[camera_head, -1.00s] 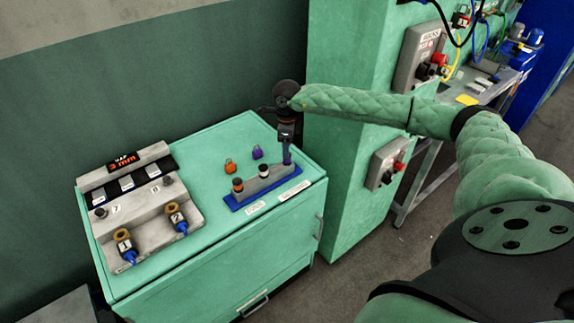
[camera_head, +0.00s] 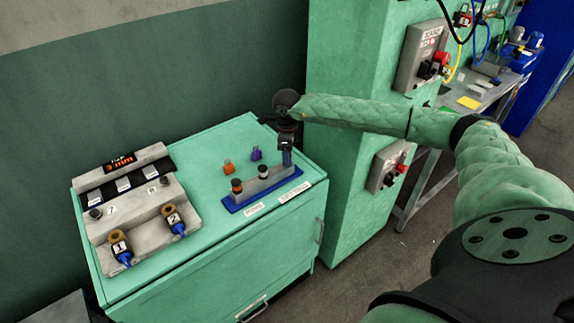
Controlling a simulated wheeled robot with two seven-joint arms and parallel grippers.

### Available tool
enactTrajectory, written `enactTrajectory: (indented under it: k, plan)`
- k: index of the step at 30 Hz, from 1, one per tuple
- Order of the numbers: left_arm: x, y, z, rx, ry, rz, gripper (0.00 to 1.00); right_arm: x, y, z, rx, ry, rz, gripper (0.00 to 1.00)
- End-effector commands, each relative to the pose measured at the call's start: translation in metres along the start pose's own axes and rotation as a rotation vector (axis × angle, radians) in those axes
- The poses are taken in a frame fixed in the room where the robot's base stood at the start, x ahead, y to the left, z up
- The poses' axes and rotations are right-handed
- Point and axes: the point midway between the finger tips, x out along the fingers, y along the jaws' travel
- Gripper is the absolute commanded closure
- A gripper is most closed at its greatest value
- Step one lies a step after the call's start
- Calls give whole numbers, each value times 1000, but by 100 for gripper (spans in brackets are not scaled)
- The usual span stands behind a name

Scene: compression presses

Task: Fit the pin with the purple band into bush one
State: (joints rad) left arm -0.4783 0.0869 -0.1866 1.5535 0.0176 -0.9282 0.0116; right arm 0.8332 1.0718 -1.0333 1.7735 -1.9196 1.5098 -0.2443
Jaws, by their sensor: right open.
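My right gripper (camera_head: 287,160) points down over the right end of the pin rack (camera_head: 234,208), with its jaws open. A blue-purple tint shows between or behind the fingers, but I cannot make out a pin or purple band there. Two other pins stand upright in the rack: an orange-banded pin (camera_head: 236,186) and a white-banded pin (camera_head: 264,172). Bush one (camera_head: 120,248), labelled 1 with a brown ring on top and a blue lower end, sits tilted at the front left of the grey fixture (camera_head: 147,206). My left gripper is out of view.
Bush two (camera_head: 174,219) is right of bush one. An orange tag (camera_head: 228,168) and a purple tag (camera_head: 256,154) stand behind the rack. A green pillar (camera_head: 345,190) with switch boxes rises close on the right. The green cabinet top (camera_head: 205,215) is clear between fixture and rack.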

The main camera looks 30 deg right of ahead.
Motion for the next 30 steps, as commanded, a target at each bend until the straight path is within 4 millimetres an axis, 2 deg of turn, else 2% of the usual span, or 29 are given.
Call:
enactTrajectory:
  k: [2,6,9,30]
  plan:
    - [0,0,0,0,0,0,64,0,0,0,0,0,0,51]
    - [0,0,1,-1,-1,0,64,0,0,0,0,0,0,79]
    - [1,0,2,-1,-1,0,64,0,0,0,0,0,0,96]
    - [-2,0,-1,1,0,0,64,-11,0,0,0,-1,0,96]
